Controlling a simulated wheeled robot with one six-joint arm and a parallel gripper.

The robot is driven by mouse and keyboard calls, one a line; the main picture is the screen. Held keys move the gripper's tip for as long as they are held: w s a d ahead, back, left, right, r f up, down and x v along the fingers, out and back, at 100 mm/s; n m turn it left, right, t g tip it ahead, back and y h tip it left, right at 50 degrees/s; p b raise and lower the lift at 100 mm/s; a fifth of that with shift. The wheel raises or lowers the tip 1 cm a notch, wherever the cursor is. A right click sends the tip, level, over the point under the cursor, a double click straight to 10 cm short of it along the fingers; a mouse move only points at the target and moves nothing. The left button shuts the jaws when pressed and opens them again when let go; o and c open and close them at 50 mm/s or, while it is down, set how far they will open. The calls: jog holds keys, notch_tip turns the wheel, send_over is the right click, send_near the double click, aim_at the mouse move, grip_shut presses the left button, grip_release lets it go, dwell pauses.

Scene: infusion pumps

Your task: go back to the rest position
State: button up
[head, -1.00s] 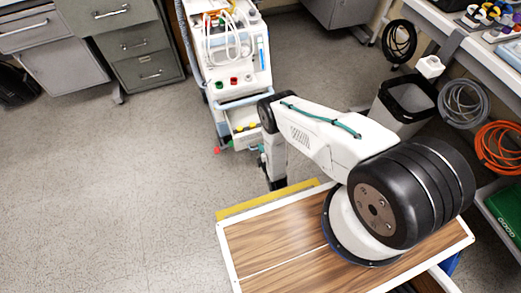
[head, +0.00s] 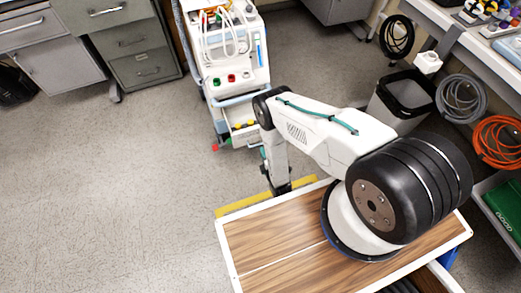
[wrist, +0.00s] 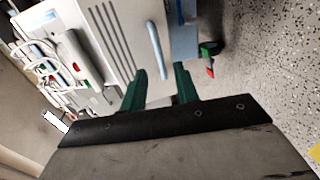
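My gripper (wrist: 160,84) shows in the wrist view as two dark green fingers standing apart, with nothing between them. It faces the white pump trolley, which fills the upper left of that view. In the head view my arm rises from the wooden top and bends at the elbow, with its far part hanging down beyond the top's front edge. The gripper itself is mostly hidden behind the arm there. The white trolley (head: 234,98) stands on the floor just beyond the arm and carries white tubing and coloured knobs. I cannot tell the exact gap between gripper and trolley.
Grey drawer cabinets (head: 136,70) stand at the back left. A waste bin (head: 402,98) stands to the right, near hanging grey (head: 462,102) and orange (head: 497,143) cable coils. A bench (head: 455,35) runs along the right. The floor at left is clear.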

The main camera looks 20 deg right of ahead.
jog(key=shift+v, duration=0.75)
